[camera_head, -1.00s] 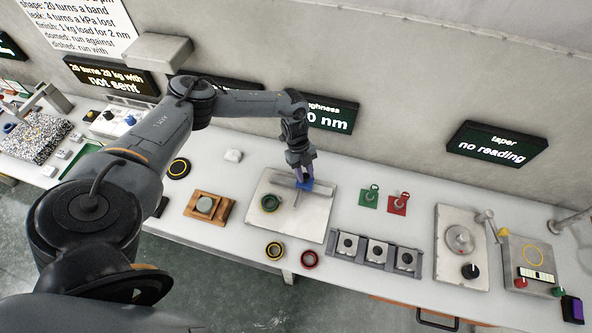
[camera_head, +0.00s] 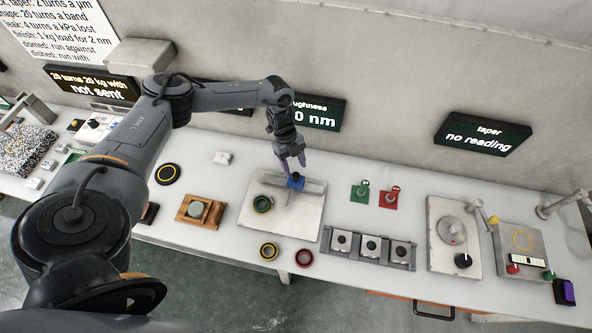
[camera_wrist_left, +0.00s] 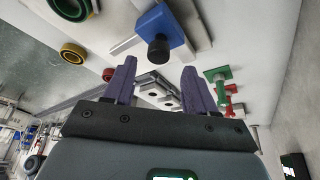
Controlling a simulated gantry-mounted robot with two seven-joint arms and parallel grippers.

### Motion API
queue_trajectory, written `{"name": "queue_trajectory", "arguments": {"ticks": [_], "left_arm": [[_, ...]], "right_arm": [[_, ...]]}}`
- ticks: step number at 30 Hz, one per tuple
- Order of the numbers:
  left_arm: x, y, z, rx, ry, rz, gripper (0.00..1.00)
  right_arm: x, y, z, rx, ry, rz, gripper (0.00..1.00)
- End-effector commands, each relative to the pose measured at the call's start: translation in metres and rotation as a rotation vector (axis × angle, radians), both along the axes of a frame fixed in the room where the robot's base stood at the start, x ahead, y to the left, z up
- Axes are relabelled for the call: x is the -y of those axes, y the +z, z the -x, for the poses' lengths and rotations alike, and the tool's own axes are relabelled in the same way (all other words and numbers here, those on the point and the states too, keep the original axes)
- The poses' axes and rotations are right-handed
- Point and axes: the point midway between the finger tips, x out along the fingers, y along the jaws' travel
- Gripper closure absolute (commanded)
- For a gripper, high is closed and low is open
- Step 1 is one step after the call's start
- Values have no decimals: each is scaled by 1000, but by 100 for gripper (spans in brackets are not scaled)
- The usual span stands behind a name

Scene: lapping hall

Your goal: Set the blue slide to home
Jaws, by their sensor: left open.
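The blue slide (camera_head: 296,181) is a small blue block with a black knob, sitting on a slotted track on a pale square plate (camera_head: 284,220). In the left wrist view the blue slide (camera_wrist_left: 163,24) shows clearly with its black knob toward me. My left gripper (camera_head: 292,166) is open just above and behind the slide in the head view. In the left wrist view its two purple fingers (camera_wrist_left: 158,82) are spread wide with nothing between them, and the knob lies beyond their tips. My right gripper is not in view.
A green ring (camera_head: 262,204) sits on the plate left of the track. Yellow (camera_head: 269,251) and red (camera_head: 304,258) rings lie in front. Green (camera_head: 360,192) and red (camera_head: 388,198) tagged pieces stand to the right, behind a three-pad rack (camera_head: 370,246). A grey wall rises behind the bench.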

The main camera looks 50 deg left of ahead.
Motion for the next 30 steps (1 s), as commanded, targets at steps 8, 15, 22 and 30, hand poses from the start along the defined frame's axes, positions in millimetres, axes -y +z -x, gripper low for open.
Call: {"name": "queue_trajectory", "arguments": {"ticks": [8,15,22,30], "left_arm": [[-18,44,-2,4,1,0,44],[-26,64,-2,2,0,0,44],[-27,67,-2,1,-1,0,44],[-27,67,-2,2,-1,1,44]], "right_arm": [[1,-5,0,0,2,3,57],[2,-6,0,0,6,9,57],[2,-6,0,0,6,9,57],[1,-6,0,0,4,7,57]]}}
